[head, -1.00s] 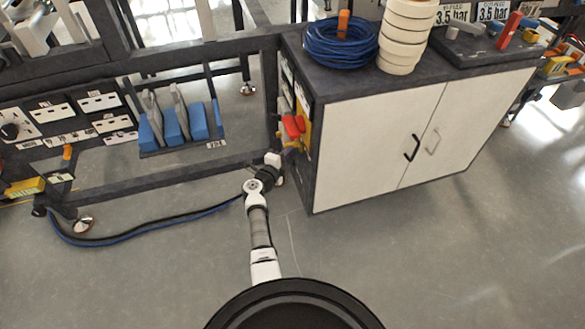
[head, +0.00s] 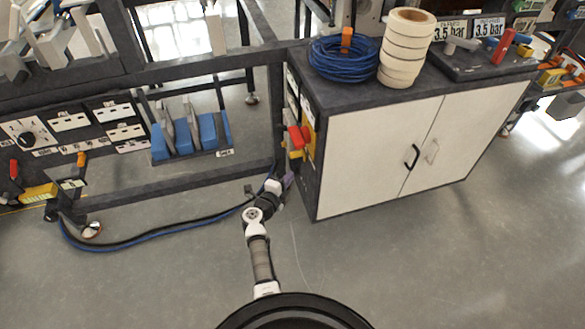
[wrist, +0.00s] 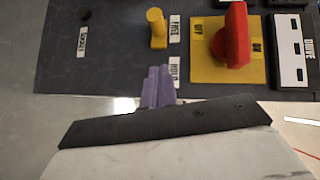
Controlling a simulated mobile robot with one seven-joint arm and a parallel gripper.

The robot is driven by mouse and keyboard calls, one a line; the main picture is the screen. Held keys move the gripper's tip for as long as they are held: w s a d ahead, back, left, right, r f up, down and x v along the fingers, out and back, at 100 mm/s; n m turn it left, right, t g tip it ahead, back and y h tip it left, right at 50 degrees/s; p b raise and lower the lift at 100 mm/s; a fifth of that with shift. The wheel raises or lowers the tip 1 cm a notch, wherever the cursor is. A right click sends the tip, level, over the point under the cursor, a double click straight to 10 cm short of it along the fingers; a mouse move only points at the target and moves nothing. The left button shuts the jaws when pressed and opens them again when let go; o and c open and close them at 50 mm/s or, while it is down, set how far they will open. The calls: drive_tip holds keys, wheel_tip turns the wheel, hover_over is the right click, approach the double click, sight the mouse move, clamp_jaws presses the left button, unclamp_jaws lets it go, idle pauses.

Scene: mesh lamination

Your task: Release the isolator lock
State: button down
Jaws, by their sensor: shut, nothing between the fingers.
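The isolator, a red handle (wrist: 236,35) on a yellow plate (wrist: 202,72) marked OFF and ON, is on the dark panel in the wrist view. The red handle (head: 298,138) also shows on the cabinet's left side in the head view. A yellow lock peg (wrist: 157,29) is left of the plate, beside the label FREE (wrist: 174,29). The label HOLD (wrist: 174,72) is below it. My gripper (wrist: 159,72) has purple fingers pressed together and empty. They appear below the peg, left of HOLD, apart from the peg. It shows low beside the cabinet in the head view (head: 289,180).
A black-and-white DRIVE unit (wrist: 290,50) is right of the isolator. A labelled black knob (wrist: 85,15) is at the panel's left. The white-doored cabinet (head: 360,155) carries a blue cable coil (head: 345,62). A dark frame (head: 165,185) stands left, with a hose on the floor.

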drive_tip(key=shift+v, duration=2.25)
